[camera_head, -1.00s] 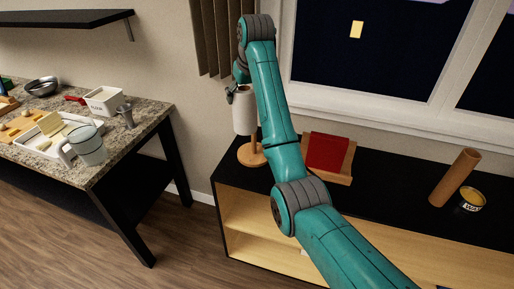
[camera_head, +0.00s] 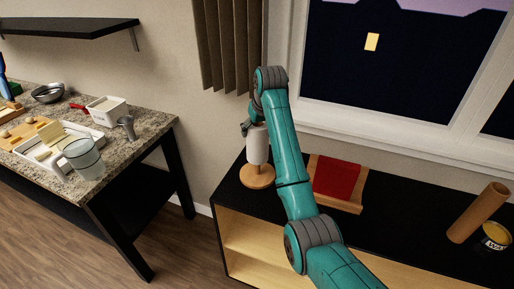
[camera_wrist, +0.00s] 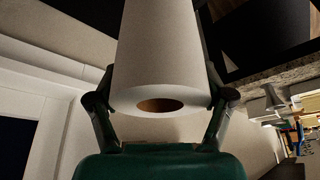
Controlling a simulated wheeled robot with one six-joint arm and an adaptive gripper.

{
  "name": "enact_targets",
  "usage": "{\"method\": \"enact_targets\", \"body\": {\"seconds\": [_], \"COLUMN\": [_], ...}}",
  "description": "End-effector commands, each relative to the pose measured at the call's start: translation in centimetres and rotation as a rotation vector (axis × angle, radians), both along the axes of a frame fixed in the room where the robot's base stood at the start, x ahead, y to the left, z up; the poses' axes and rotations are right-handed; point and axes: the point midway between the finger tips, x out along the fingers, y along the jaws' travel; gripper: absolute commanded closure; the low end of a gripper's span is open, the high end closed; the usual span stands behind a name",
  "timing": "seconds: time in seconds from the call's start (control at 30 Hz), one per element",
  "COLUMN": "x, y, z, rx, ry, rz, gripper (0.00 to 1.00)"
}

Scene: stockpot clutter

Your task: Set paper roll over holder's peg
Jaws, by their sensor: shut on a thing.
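The white paper roll (camera_head: 257,146) is upright above the round wooden base of the holder (camera_head: 257,177). A short stretch of wooden peg shows between the roll's lower end and the base. The roll lines up with the peg and appears to be around its upper part, though the inside is hidden. My gripper (camera_head: 250,127) is at the roll's upper end, partly hidden by my arm. In the wrist view, my gripper's fingers (camera_wrist: 160,75) are shut on both sides of the paper roll (camera_wrist: 158,55), whose near end shows a brown core opening.
A red item (camera_head: 337,178) on a wooden stand (camera_head: 345,204) is right of the holder, behind my arm. The granite counter (camera_head: 150,128) at left holds kitchen things. The wall and curtain (camera_head: 230,45) are behind.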

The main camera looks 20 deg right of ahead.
Motion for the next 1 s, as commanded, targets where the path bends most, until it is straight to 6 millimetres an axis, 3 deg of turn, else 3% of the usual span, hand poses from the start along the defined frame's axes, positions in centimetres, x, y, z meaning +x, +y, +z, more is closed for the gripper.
{"method": "enact_targets", "body": {"seconds": [0.1, 0.43, 0.63, 1.0], "x": [0.0, 0.0, 0.0, 0.0], "y": [0.0, 0.0, 0.0, 0.0], "z": [-2.3, -4.7, -7.3, -7.8], "rx": [0.0, 0.0, 0.0, 0.0], "ry": [0.002, 0.0, 0.001, -0.001], "rz": [0.0, 0.0, 0.0, 0.0], "gripper": [0.57, 0.57, 0.57, 0.57]}}
